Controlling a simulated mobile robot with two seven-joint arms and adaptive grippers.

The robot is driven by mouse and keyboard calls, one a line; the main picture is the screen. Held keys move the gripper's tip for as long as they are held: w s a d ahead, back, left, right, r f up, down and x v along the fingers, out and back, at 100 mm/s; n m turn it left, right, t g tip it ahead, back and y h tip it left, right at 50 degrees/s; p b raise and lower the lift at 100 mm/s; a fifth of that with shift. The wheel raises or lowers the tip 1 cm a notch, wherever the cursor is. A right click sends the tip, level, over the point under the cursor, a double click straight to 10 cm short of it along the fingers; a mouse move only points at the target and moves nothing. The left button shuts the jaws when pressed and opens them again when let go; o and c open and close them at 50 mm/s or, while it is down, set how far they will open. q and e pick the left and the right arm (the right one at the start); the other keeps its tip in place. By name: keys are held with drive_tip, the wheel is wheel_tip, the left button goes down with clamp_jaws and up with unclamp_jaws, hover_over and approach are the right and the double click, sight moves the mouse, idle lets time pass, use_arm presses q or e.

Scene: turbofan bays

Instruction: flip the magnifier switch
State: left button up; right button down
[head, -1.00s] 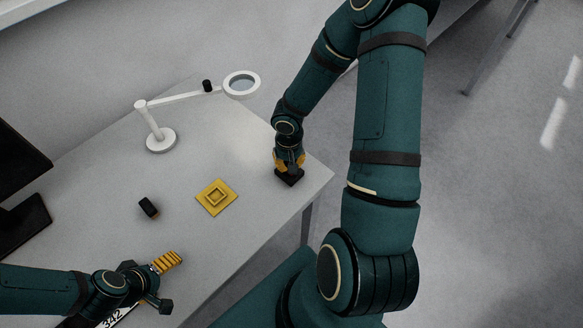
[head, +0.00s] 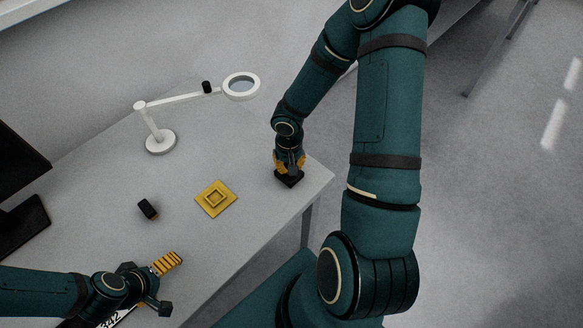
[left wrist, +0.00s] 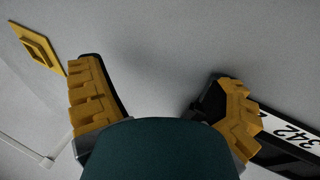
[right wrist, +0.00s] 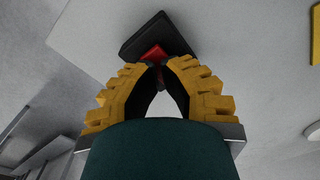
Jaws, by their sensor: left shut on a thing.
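The magnifier lamp (head: 161,141) stands on the table with its white ring lens (head: 241,86) held out to the right. A black switch box (head: 288,180) lies near the table's right corner. In the right wrist view the box (right wrist: 135,42) shows a red rocker (right wrist: 154,54). My right gripper (head: 289,168) points down over the box; its fingertips (right wrist: 158,66) are together at the rocker, and whether they touch is unclear. My left gripper (head: 164,284) is low over the near left table. Its fingers (left wrist: 160,100) look apart, and what they hold is hidden.
A black piece labelled 342 (left wrist: 290,135) lies by my left gripper's finger. A yellow square plate (head: 228,202) and a small black block (head: 147,208) lie mid-table. A dark monitor (head: 18,165) stands at the left. The table between lamp and plate is clear.

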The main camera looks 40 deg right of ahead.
use_arm(q)
drive_tip(key=shift+a+r+p, duration=0.35)
drive_tip(key=shift+a+p, duration=0.2)
drive_tip(key=shift+p, duration=0.55)
use_arm(e)
drive_tip(key=shift+w+a+r, duration=0.1)
drive_tip(key=shift+w+r, duration=0.05)
drive_tip(key=shift+r, duration=0.65)
drive_tip(key=shift+w+a+r, duration=0.1)
drive_tip(key=shift+w+r, duration=0.05)
drive_tip(key=shift+r, duration=0.65)
use_arm(q)
drive_tip(key=shift+d+r+p, duration=0.15)
drive_tip(key=shift+r+p, duration=0.85)
drive_tip(key=shift+r, duration=0.1)
use_arm(e)
drive_tip(key=shift+r, duration=1.45)
